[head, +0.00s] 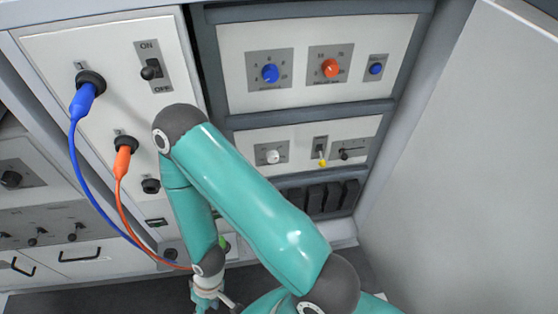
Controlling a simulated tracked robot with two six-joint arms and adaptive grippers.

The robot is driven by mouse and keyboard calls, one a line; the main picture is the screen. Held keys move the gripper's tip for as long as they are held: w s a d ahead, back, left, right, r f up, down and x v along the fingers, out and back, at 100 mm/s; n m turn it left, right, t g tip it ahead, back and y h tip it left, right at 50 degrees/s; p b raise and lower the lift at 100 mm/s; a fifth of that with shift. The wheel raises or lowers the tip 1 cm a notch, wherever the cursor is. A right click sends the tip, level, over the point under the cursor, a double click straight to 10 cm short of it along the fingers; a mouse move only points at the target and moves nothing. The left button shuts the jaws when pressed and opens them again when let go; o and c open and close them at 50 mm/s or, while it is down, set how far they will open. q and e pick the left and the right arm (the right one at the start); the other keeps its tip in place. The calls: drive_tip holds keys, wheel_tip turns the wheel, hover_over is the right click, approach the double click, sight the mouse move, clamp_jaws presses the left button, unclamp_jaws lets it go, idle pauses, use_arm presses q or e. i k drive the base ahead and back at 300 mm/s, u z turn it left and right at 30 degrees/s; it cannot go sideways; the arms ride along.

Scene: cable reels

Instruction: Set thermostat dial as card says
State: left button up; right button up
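The upper right panel bears a blue dial (270,73) and an orange-red dial (330,67), each on a grey plate with marks around it. A white dial (273,156) sits on the lower panel. The lettering is too small to read, so I cannot tell which is the thermostat. No card can be made out. My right arm bends down in front of the panels. Its gripper (208,294) is at the bottom edge, well below the dials and partly cut off; its fingers are not clear. My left gripper is not in view.
The left panel holds an ON/OFF toggle (151,69), a blue plug (83,101) and an orange plug (123,161) with hanging cables. A blue button (376,68), yellow-tipped lever (322,161), slider (352,152) and black rockers (333,197) are right. A grey wall (460,170) bounds the right.

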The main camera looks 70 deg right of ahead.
sight(273, 157)
drive_tip(key=z, duration=0.5)
drive_tip(key=k, duration=0.5)
drive_tip(key=z, duration=0.5)
drive_tip(key=i, duration=0.4)
drive_tip(key=u, duration=0.1)
